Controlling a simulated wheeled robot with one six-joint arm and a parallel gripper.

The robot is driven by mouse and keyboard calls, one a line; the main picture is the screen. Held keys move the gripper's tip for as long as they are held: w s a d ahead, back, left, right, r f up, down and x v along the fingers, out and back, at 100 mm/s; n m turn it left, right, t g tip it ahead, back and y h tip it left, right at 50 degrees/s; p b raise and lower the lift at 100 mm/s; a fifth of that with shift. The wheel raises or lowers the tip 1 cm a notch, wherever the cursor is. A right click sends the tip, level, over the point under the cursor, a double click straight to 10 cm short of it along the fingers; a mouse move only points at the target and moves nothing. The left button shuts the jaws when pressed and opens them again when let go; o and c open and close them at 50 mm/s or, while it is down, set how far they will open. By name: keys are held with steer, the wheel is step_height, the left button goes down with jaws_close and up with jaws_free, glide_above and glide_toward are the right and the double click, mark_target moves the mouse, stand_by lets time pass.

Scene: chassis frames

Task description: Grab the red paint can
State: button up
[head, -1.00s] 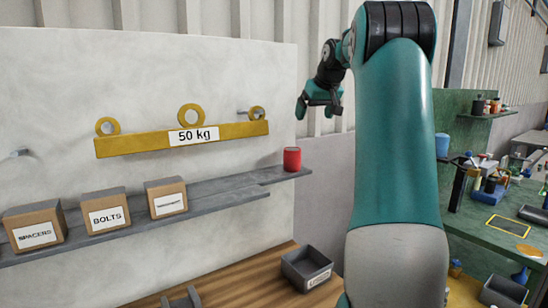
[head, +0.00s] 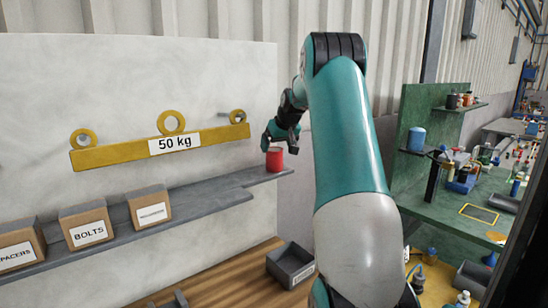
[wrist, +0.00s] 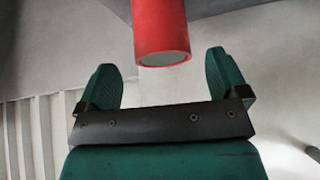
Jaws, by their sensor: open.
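The red paint can (head: 274,159) stands upright at the right end of the grey wall shelf (head: 225,190). My gripper (head: 276,135) is just above and in front of it in the head view, its dark fingers close to the can's top. In the wrist view the red can (wrist: 160,25) appears large at the top centre, one round end facing the camera. My gripper (wrist: 170,80) is open there, with a green finger on each side and the can lined up beyond the gap. Nothing is held. Whether a finger touches the can is not clear.
Cardboard boxes (head: 87,222) stand along the shelf's left part. A yellow 50 kg lifting beam (head: 160,147) hangs on the wall above. A grey bin (head: 291,265) sits on the wooden bench below. A green workbench (head: 460,215) with tools is at the right.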

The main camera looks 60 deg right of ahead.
mark_target(275, 149)
steer(key=p+x, duration=0.2)
steer(key=x, duration=0.2)
steer(key=shift+w+a, duration=0.1)
steer(key=shift+r, duration=0.1)
steer(key=c, duration=1.1)
steer(key=shift+c, duration=0.2)
